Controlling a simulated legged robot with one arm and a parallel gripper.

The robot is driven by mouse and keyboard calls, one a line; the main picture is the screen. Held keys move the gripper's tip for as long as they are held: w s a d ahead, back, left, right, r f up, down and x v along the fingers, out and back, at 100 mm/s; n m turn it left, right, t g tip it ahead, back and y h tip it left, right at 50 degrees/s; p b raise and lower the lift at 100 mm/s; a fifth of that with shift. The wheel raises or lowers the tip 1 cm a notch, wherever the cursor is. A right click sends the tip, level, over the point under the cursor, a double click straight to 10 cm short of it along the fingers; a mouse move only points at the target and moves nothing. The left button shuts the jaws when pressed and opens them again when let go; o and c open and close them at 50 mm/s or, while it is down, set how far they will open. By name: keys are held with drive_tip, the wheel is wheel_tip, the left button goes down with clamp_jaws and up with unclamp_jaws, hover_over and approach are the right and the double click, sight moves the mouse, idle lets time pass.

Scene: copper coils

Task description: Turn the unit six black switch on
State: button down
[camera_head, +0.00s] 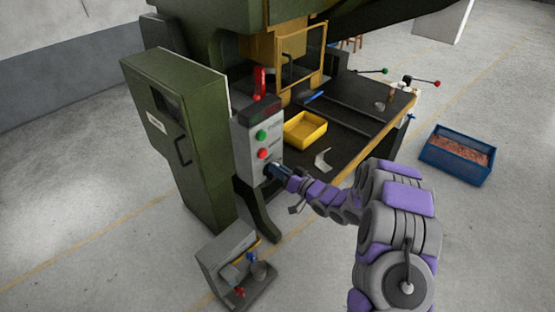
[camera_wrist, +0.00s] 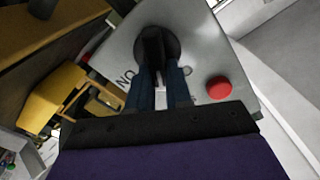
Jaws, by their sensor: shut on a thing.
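The black switch (camera_wrist: 153,42) is a round rotary knob on the grey control box, seen at the top middle of the wrist view. My gripper (camera_wrist: 160,72) has its two dark blue fingers on either side of the knob's raised grip and is shut on it. In the head view my gripper (camera_head: 274,169) reaches the lower front of the control box (camera_head: 242,150) and hides most of the switch. A printed label beside the knob is partly covered by my fingers.
A red button (camera_wrist: 218,89) sits close to my fingers. A yellow tray (camera_head: 319,124) lies on the dark press table. A blue crate (camera_head: 436,160) stands on the floor at right.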

drive_tip(key=m+p, duration=0.3)
drive_tip(key=m, duration=0.1)
drive_tip(key=f+m+p, duration=0.1)
drive_tip(key=m+p, duration=0.2)
drive_tip(key=m, duration=0.1)
drive_tip(key=m+p, duration=0.3)
drive_tip(key=shift+w+d+f+m+p, duration=0.3)
drive_tip(key=shift+w+d+f+m, duration=0.05)
drive_tip(key=shift+d+m, duration=0.05)
idle(0.3)
drive_tip(key=c, duration=1)
unclamp_jaws()
drive_tip(key=shift+w+f, duration=0.15)
drive_tip(key=shift+c, duration=0.2)
drive_tip(key=b+v, duration=0.2)
drive_tip(key=v, duration=1.5)
drive_tip(key=shift+s+d, duration=0.2)
drive_tip(key=shift+s, duration=0.05)
